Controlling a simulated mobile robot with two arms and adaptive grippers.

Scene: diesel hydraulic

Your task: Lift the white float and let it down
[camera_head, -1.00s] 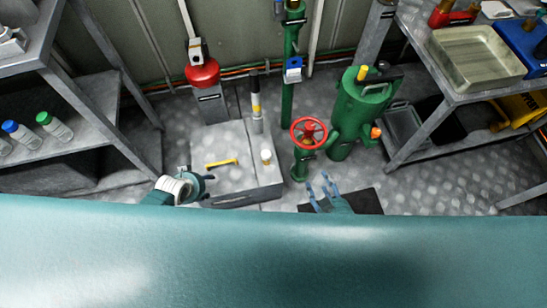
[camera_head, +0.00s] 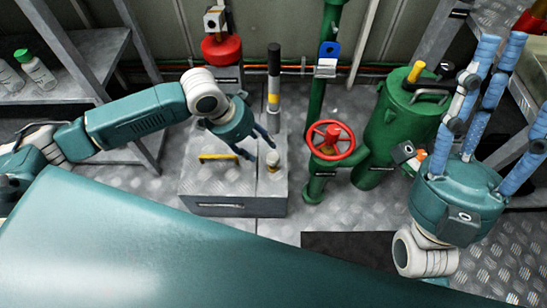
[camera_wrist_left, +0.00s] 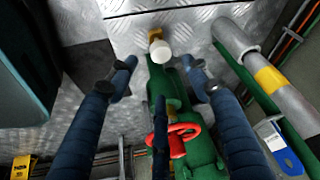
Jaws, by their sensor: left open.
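The white float (camera_head: 273,156) is a small pale knob on a yellowish stem, on top of the grey metal box (camera_head: 232,185). In the left wrist view the float (camera_wrist_left: 161,51) shows as a white ball just beyond and between the fingertips. My left gripper (camera_head: 262,150) is open over the box, its blue fingers right beside the float, with nothing held. Its fingers are spread in the left wrist view (camera_wrist_left: 158,72). My right gripper (camera_head: 497,85) is open and empty at the right, fingers pointing up, away from the float.
A yellow handle (camera_head: 218,157) lies on the box left of the float. A black, yellow and grey post (camera_head: 273,85) stands behind. A red handwheel (camera_head: 331,140) on a green pipe and a green tank (camera_head: 390,130) stand to the right. A metal shelf (camera_head: 85,75) is at left.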

